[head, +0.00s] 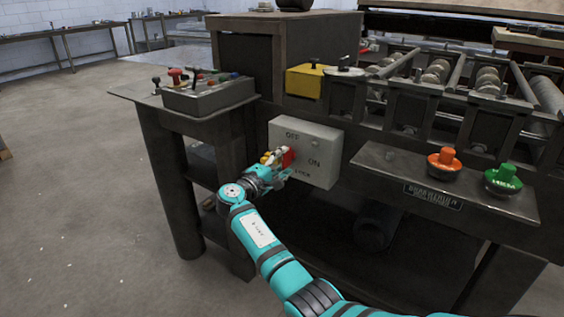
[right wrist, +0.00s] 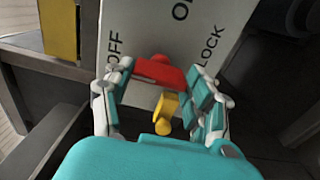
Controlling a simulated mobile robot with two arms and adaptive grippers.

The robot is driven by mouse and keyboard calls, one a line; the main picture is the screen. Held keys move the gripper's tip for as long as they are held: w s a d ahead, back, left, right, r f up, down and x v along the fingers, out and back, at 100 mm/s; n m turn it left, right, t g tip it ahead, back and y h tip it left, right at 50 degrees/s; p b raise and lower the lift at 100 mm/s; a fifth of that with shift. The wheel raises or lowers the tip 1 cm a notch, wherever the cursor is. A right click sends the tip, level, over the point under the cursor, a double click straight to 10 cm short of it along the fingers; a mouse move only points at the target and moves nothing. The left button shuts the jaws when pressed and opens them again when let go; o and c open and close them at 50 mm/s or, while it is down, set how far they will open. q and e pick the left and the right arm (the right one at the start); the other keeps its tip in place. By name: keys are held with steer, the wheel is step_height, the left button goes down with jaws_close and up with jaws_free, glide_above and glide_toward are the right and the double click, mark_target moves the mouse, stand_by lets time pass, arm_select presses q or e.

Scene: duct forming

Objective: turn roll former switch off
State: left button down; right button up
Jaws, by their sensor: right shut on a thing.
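The switch box (head: 325,140) is a light grey panel on the front of the machine, lettered OFF at top left, ON at right and LOCK at the bottom. Its red switch handle (head: 288,158) sits at the box's left side. My right gripper (head: 277,164) is at the handle, its fingers closed around it. In the right wrist view, the red handle (right wrist: 155,69) lies between the two fingertips, with OFF beside the left finger and LOCK beside the right one. A yellow piece (right wrist: 165,112) shows below the handle. Which label the handle points to is unclear. My left gripper is out of view.
Orange (head: 444,161) and green (head: 503,178) push buttons stand on a shelf to the right. A grey control box (head: 208,95) with small levers sits on the side table at the left. A yellow block (head: 304,82) is above the switch box. Open floor lies left.

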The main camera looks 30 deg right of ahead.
steer(key=shift+r, duration=0.1)
steer(key=o, duration=1.2)
steer(key=shift+w, duration=0.1)
steer(key=shift+a, duration=0.1)
steer(key=v, duration=1.2)
